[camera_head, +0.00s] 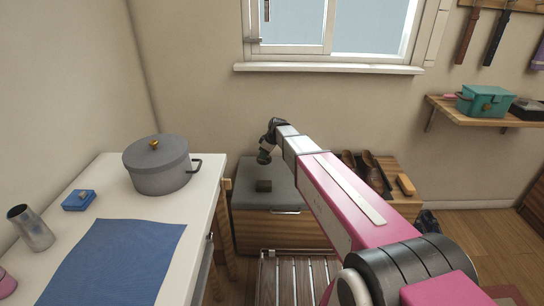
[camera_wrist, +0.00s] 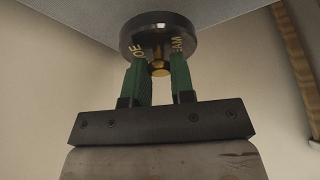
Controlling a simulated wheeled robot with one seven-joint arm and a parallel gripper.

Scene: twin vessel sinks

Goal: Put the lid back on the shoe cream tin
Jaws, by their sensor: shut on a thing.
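My gripper (camera_wrist: 158,70) has green fingers shut on the gold knob of a round black lid (camera_wrist: 158,28). Gold letters, partly hidden, show on the lid's face. In the head view my gripper (camera_head: 263,157) hangs above the grey-topped bench. A small dark tin (camera_head: 263,186) sits on the bench's grey cushion, just below the gripper, with a gap between them. In the wrist view the tin cannot be made out and is likely hidden behind the lid.
The grey cushion (camera_head: 283,200) is otherwise clear around the tin. A white counter with a grey pot (camera_head: 157,172) stands at left. A slatted rack (camera_head: 290,275) is in front.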

